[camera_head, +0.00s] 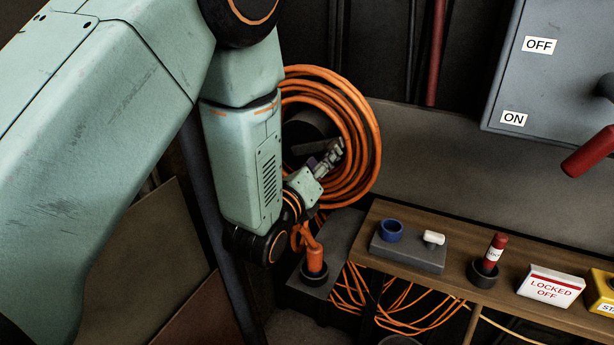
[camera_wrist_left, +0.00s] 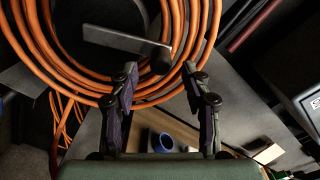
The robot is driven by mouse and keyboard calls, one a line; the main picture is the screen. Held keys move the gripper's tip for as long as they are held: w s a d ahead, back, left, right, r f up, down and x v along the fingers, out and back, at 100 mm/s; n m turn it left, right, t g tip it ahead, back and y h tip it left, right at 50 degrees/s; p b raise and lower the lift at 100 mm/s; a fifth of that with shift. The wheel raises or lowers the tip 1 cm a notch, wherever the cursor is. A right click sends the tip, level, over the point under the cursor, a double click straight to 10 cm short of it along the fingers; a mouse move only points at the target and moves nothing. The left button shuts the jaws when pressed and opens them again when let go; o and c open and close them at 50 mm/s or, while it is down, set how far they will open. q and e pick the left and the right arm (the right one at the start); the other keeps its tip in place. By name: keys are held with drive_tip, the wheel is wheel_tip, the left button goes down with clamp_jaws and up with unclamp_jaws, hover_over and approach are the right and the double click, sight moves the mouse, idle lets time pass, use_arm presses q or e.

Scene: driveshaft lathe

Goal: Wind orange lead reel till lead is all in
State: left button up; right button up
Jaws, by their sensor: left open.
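The orange lead (camera_head: 366,125) is coiled in a thick ring on a dark reel behind my left forearm; it also shows in the left wrist view (camera_wrist_left: 60,75). A grey crank arm with a dark knob (camera_wrist_left: 161,60) crosses the reel's front in the left wrist view. My left gripper (camera_head: 334,152) is in front of the reel. Its fingers (camera_wrist_left: 160,75) are spread and empty, with the knob just beyond and between the tips. An orange plug (camera_head: 314,259) stands in a dark cup below the reel. Loose orange lead (camera_head: 395,312) hangs in loops under the shelf. My right gripper is not in view.
A wooden shelf (camera_head: 455,270) at right holds a blue ring (camera_head: 389,230), a red marker-like item (camera_head: 495,249), a "LOCKED OFF" block (camera_head: 549,286) and a yellow box (camera_head: 603,293). A grey switch box (camera_head: 555,75) with a red lever (camera_head: 588,152) hangs above.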

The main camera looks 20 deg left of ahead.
use_arm(q)
drive_tip(key=s, duration=0.7)
drive_tip(key=shift+a, duration=0.25)
drive_tip(key=shift+s+r, duration=0.1)
drive_tip(key=s+a+f+n+g+y+b, duration=0.1)
drive_tip(key=s+f+n+g, duration=0.3)
drive_tip(key=f+n, duration=0.6)
drive_tip(key=s+a+f+n+g+b, duration=0.1)
drive_tip(key=s+f+n+g, duration=0.35)
drive_tip(key=f+n, duration=0.55)
drive_tip(key=s+f+n+g+b, duration=0.2)
drive_tip(key=s+f+n+g, duration=0.2)
drive_tip(key=s+f, duration=0.5)
drive_tip(key=s+a+f+n+g+b, duration=0.1)
drive_tip(key=s+f+n+g+b, duration=0.1)
drive_tip(key=s+f+n+g, duration=0.3)
drive_tip(key=s+f, duration=0.4)
drive_tip(key=s, duration=0.5)
drive_tip(key=shift+s+a+f, duration=0.25)
drive_tip(key=shift+s+f, duration=0.1)
